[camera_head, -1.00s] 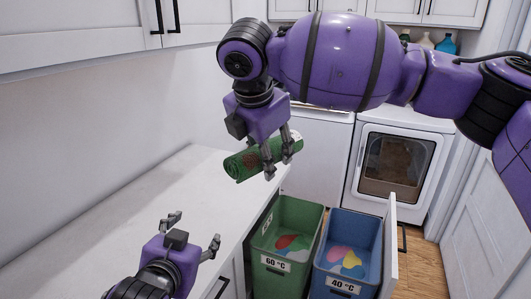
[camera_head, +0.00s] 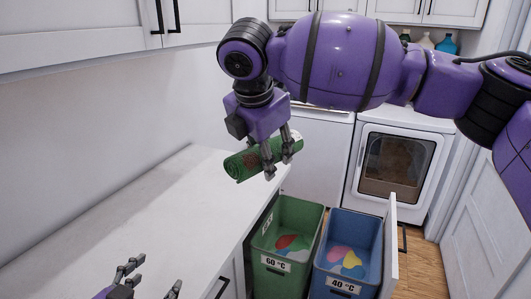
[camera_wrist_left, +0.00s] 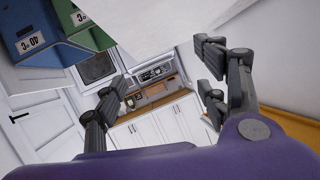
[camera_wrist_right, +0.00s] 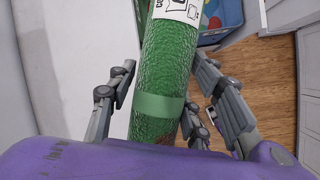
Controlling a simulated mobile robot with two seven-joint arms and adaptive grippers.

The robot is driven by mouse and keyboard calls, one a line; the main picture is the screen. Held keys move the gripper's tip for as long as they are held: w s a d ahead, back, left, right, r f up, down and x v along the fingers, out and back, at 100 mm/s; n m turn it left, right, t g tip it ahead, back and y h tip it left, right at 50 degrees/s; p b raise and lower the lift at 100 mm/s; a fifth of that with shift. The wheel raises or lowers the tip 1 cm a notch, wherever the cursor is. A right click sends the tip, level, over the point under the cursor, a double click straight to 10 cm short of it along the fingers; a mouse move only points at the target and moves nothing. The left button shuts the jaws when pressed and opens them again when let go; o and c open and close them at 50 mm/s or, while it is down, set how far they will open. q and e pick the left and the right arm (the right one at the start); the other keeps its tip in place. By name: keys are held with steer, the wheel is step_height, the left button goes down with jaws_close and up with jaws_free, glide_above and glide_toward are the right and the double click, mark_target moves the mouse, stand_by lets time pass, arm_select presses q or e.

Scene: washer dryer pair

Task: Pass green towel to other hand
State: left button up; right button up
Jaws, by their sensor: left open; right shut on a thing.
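The rolled green towel (camera_head: 243,164) is held in the air near the counter's far right edge. My right gripper (camera_head: 271,163) is shut on it around its middle. In the right wrist view the towel (camera_wrist_right: 163,75) lies between the fingers, with a lighter green band and a white label. My left gripper (camera_head: 152,277) is open and empty over the counter's near end, low in the head view and well apart from the towel. In the left wrist view its fingers (camera_wrist_left: 165,92) are spread with nothing between them.
The white counter (camera_head: 150,215) is bare. A green bin (camera_head: 285,272) marked 60 °C and a blue bin (camera_head: 345,285) marked 40 °C stand in a pulled-out drawer. A white dryer (camera_head: 398,165) stands behind.

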arm_select(q)
steer(key=s+d+f+n+h, duration=0.1)
steer(key=s+d+f, duration=0.2)
steer(key=d+f, duration=0.15)
steer(key=s+d+f+h, duration=0.1)
steer(key=s+d+f, duration=0.25)
steer(key=d, duration=0.25)
steer(key=s+a+f+n+g+y, duration=0.1)
steer(key=s+f, duration=0.3)
steer(key=f, duration=0.3)
steer(key=s+a+f+n+g+y, duration=0.1)
steer(key=s+a+f+g, duration=0.1)
steer(key=s+f, duration=0.3)
steer(key=s+a+f+g+y, duration=0.1)
steer(key=s+f, duration=0.3)
steer(key=f, duration=0.7)
steer(key=shift+s+a+n+g, duration=0.3)
steer(key=shift+s+a+n, duration=0.1)
steer(key=shift+a, duration=0.2)
